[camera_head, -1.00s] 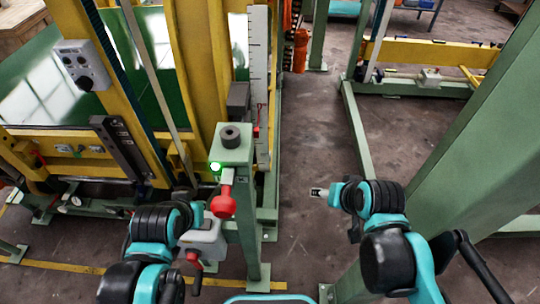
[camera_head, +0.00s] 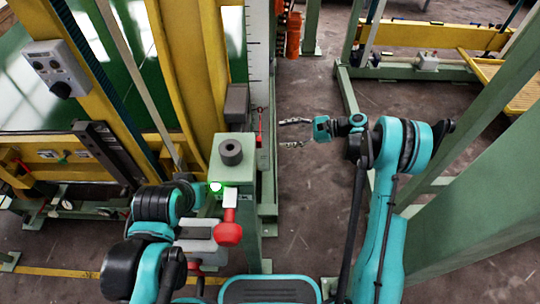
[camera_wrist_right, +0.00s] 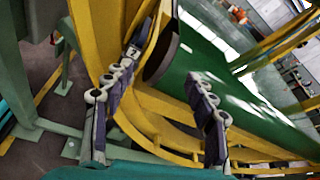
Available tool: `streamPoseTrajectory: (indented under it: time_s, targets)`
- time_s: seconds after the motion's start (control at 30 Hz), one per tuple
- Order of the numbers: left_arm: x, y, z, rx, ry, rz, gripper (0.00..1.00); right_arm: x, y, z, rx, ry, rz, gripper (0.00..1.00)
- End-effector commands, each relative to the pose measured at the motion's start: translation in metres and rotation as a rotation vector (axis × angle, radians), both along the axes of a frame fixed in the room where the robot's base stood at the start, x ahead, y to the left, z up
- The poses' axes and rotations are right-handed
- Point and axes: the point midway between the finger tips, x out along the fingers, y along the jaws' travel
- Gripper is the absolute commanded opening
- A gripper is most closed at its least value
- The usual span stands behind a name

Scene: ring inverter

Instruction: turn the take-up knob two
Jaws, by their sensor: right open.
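A dark round knob (camera_head: 231,152) with a hole in its top sits upright on a green post, left of centre in the head view. No mark tells me whether it is take-up knob two. A dark grey block (camera_head: 237,103) sits beyond it on the yellow frame. My right gripper (camera_head: 295,133) is open and empty, right of the post and touching nothing. In the right wrist view its fingers (camera_wrist_right: 158,100) spread wide, with a dark disc (camera_wrist_right: 161,52) beyond and between them; its identity is unclear.
A control box (camera_head: 58,68) is at upper left. A large green beam (camera_head: 480,205) stands at right. Open floor (camera_head: 305,205) lies between.

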Motion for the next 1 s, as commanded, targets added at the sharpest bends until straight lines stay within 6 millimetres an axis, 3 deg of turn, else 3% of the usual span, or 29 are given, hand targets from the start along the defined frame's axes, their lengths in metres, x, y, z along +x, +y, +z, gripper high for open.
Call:
streamPoseTrajectory:
  time_s: [0.03,0.1,0.33,0.53,0.8,1.0]
  targets:
    - [0.000,0.000,-0.001,0.000,0.000,0.000,0.00,0.001,-0.003,-0.020,0.055,0.038,0.005,0.57]
    - [0.000,0.000,-0.001,0.000,0.000,0.000,0.00,-0.002,-0.006,-0.040,0.131,0.095,0.018,0.57]
    - [0.000,0.000,-0.001,0.000,0.000,0.000,0.00,-0.021,-0.014,-0.085,0.287,0.211,0.064,0.57]
    - [0.000,0.000,-0.005,0.000,0.000,0.000,0.00,-0.028,-0.008,-0.095,0.321,0.238,0.080,0.57]
    - [0.000,0.000,-0.019,0.000,0.000,0.000,0.00,-0.028,0.036,-0.096,0.319,0.237,0.081,0.57]
    - [0.000,0.000,-0.025,0.000,0.000,0.000,0.00,-0.027,0.058,-0.095,0.319,0.236,0.078,0.57]
